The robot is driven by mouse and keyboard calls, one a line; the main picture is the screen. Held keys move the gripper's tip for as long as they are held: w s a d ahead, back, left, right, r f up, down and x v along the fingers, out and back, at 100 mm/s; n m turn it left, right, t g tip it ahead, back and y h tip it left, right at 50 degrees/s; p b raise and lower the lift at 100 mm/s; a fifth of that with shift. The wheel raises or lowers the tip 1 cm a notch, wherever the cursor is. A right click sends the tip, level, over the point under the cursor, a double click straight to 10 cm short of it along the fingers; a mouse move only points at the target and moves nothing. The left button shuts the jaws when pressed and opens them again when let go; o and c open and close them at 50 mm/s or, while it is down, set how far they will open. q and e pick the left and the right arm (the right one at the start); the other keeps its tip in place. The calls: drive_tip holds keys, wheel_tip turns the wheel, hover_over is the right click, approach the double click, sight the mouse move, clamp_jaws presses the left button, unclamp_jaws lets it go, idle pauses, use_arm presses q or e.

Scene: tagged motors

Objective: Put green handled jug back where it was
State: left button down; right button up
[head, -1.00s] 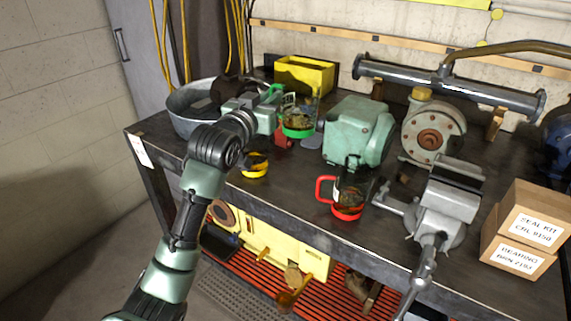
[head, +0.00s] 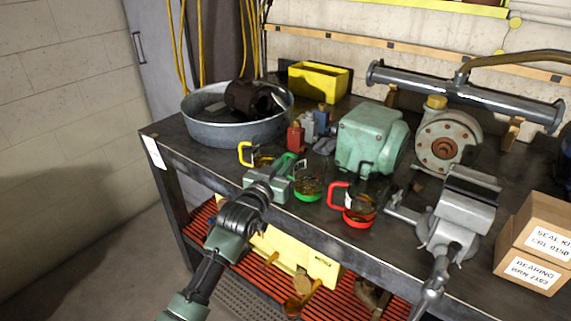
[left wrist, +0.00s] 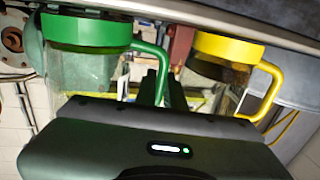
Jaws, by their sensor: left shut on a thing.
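The green-handled jug (head: 308,184) is a clear jug with a green base band and some dark contents. It is upright at the bench's front, between the yellow-handled jug (head: 262,161) and the red-handled jug (head: 359,207). My left gripper (head: 288,173) is shut on its green handle, from the left side. I cannot tell whether its base touches the bench top. The left wrist view shows the green-handled jug (left wrist: 88,62) upside down, the yellow-handled jug (left wrist: 228,55) beside it, and my left gripper (left wrist: 153,88) at the green handle. My right gripper is out of view.
A yellow bin (head: 318,81) stands at the back.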

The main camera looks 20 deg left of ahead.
use_arm(q)
drive_tip(key=shift+f, duration=0.1)
drive_tip(key=c, duration=1.8)
unclamp_jaws()
drive_tip(key=shift+s, duration=0.1)
drive_tip(key=s, duration=0.4)
drive_tip(key=s+a, duration=0.1)
drive_tip(key=s, duration=0.3)
drive_tip(key=s+a, duration=0.1)
drive_tip(key=s, duration=0.2)
drive_tip(key=shift+s+b, duration=0.3)
drive_tip(key=shift+s, duration=0.1)
drive_tip(key=shift+d, duration=0.1)
